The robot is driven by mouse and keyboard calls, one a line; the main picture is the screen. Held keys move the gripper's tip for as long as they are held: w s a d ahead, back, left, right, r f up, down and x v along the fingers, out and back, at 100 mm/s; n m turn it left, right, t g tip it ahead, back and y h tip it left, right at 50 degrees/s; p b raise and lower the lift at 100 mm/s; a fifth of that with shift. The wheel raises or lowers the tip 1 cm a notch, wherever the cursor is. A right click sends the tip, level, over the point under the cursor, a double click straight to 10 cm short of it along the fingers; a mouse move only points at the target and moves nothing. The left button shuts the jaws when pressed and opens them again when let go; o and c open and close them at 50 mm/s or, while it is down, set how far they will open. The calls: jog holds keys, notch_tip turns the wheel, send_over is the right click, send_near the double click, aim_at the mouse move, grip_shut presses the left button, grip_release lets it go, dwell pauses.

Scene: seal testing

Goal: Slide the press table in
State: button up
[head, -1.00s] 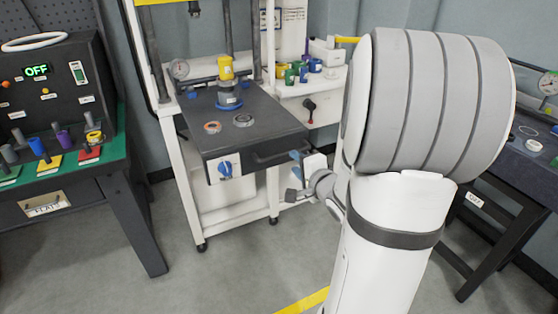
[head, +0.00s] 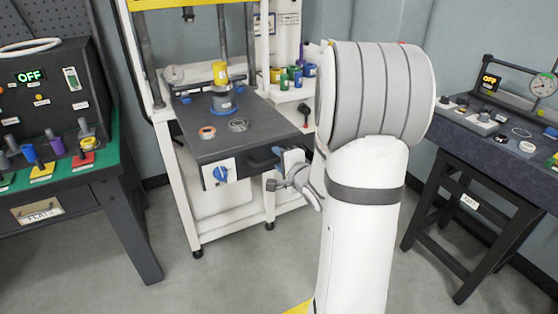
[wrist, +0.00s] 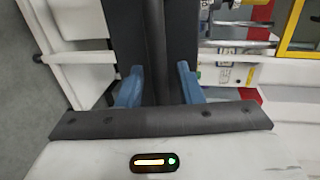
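The press table (head: 200,140) is a dark slab sticking out toward me from the white press frame (head: 185,195). Its front carries a blue knob (head: 221,173) on a white plate and a dark bar handle (head: 262,161). My gripper (head: 280,157) is at the right part of that handle. In the wrist view, the two blue fingers of my gripper (wrist: 159,82) stand apart on either side of a dark bar (wrist: 155,40), with gaps beside it. Contact with the bar is not clear. My arm hides part of the scene behind it.
A yellow-topped blue fixture (head: 222,95) and two rings (head: 207,132) (head: 238,125) are on the table. A shelf with several coloured cups (head: 291,80) is right of the press. Benches stand at left (head: 90,190) and right (head: 480,155). Open floor lies in front.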

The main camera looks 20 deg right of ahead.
jog(key=shift+c, duration=0.3)
grip_shut()
dwell(0.3)
